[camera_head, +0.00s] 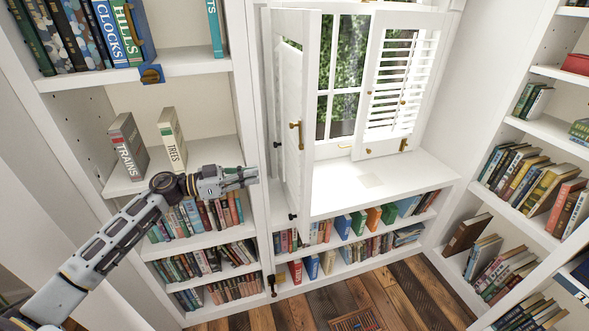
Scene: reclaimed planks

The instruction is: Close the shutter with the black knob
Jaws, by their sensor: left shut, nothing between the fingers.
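A white shutter (311,90) on the left of the window stands swung out into the room, seen nearly edge-on, with a brass handle (296,133) on it. Small dark fittings show beside its lower left part, one of them here (279,172); I cannot tell whether one is the black knob. A second, louvred shutter (378,133) covers the window's right part and carries small brass fittings. My left gripper (254,176) is shut and empty, in front of the left bookcase, to the left of the swung-out shutter and apart from it. My right gripper is out of view.
The white window sill (405,178) is mostly bare. Low shelves with books run beneath it. A left bookcase (200,80) holds books, with two upright on a shelf near my arm. A right bookcase (548,128) is full of books. The plank floor (400,296) has a grate (356,321).

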